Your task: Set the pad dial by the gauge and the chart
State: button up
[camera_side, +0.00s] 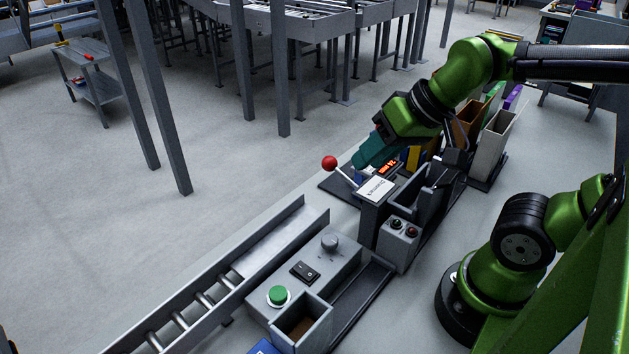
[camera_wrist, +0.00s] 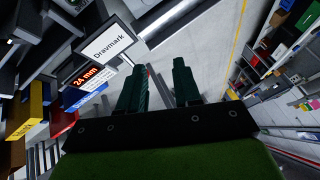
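The grey dial knob (camera_side: 330,241) stands on the grey control box in the side view; its setting is too small to read. The gauge display (camera_wrist: 86,75) reads "24 mm" in glowing red digits in the wrist view; it also shows in the side view (camera_side: 387,168). A white sign (camera_wrist: 110,42) reads "Dravmark" beside it. A blue panel (camera_wrist: 84,98) lies near the display, its text unreadable; I cannot tell whether it is the chart. My gripper (camera_wrist: 160,85) has its dark green fingers apart, with nothing visibly held. In the side view it is above the gauge stand, well away from the dial.
A red-ball lever (camera_side: 329,162) stands left of the gripper. The control box also carries a rocker switch (camera_side: 305,271) and green button (camera_side: 279,295). A roller chute (camera_side: 235,272) runs alongside. Upright bins (camera_side: 495,140) stand behind the gripper.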

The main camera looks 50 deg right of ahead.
jog(key=o, duration=0.4)
jog(key=w, duration=0.1)
jog(key=w+a+n+g, duration=0.1)
jog(key=w+a+g, duration=0.1)
jog(key=shift+w+f, duration=0.2)
jog(key=shift+f, duration=0.2)
jog(key=w+a+f+n+g+h, duration=0.3)
jog(key=w+a+n+g, duration=0.2)
jog(key=w+n+g, duration=0.15)
jog(key=g+h, duration=0.1)
jog(key=g, duration=0.1)
send_near(329, 239)
jog(key=shift+n, duration=0.25)
jog(key=x, duration=0.8)
jog(key=c, duration=1)
